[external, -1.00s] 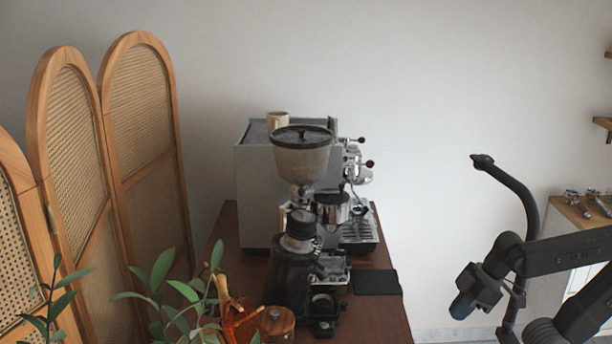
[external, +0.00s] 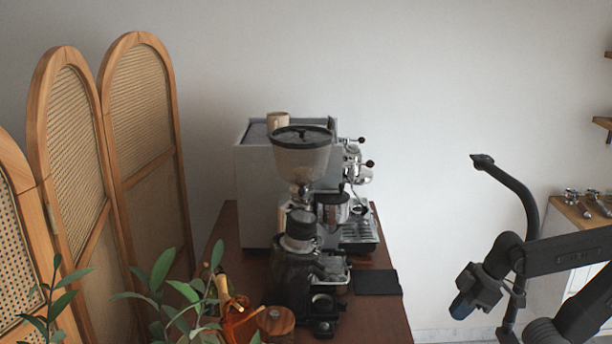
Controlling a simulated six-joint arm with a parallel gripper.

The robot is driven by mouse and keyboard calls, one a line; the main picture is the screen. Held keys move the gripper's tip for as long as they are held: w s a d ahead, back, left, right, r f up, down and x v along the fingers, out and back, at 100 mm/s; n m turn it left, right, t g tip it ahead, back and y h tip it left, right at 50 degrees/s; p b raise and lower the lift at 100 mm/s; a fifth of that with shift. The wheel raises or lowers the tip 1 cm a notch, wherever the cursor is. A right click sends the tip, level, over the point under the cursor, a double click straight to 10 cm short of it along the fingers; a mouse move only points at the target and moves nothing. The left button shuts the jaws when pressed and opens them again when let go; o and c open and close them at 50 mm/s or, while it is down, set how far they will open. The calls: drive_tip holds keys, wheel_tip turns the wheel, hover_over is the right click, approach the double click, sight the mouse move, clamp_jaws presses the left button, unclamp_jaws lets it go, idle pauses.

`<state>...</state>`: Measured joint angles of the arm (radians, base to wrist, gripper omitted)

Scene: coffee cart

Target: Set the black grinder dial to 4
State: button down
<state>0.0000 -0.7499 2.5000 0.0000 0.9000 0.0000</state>
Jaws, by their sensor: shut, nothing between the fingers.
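The black coffee grinder (external: 290,275) stands at the near part of the wooden cart, with a hopper (external: 301,158) of beans on top. A dark ribbed collar (external: 300,224) sits below the hopper, seemingly the dial; its numbers are too small to read. My gripper (external: 461,307) hangs at the right, pointing down and left, well apart from the grinder. It is shut and empty, with a blue part at its end.
The espresso machine (external: 255,185) stands behind the grinder with a cup (external: 277,121) on top. A black mat (external: 376,282) lies right of the grinder. A plant (external: 175,300) and a folding screen (external: 140,130) are at left. Open room lies between grinder and arm.

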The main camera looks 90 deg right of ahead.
drive_tip(key=c, duration=1.7)
unclamp_jaws()
drive_tip(key=shift+r, duration=0.1)
drive_tip(key=o, duration=0.6)
drive_tip(key=w+d+r+m, duration=0.1)
drive_tip(key=w+r, duration=0.2)
drive_tip(key=w+d+r+m, duration=0.1)
drive_tip(key=w+d+r, duration=0.1)
drive_tip(key=w+r, duration=0.1)
drive_tip(key=w+d+r+m+h, duration=0.1)
drive_tip(key=w+d+r, duration=0.1)
drive_tip(key=w, duration=0.3)
drive_tip(key=shift+w+r+m+g, duration=0.1)
drive_tip(key=shift+r+m+g, duration=0.3)
drive_tip(key=shift+r, duration=0.2)
drive_tip(key=w+d+r+m+g+h, duration=0.1)
drive_tip(key=w+d+r+m, duration=0.15)
drive_tip(key=w+d, duration=0.35)
drive_tip(key=w+d+r+m+h, duration=0.1)
drive_tip(key=w+d+m, duration=0.2)
drive_tip(key=w+d, duration=0.3)
drive_tip(key=x, duration=0.4)
drive_tip(key=a+x, duration=0.1)
drive_tip(key=x, duration=0.4)
drive_tip(key=w+x, duration=0.1)
drive_tip(key=x, duration=0.3)
drive_tip(key=shift+w+a+f, duration=0.15)
drive_tip(key=shift+a+f, duration=0.15)
clamp_jaws()
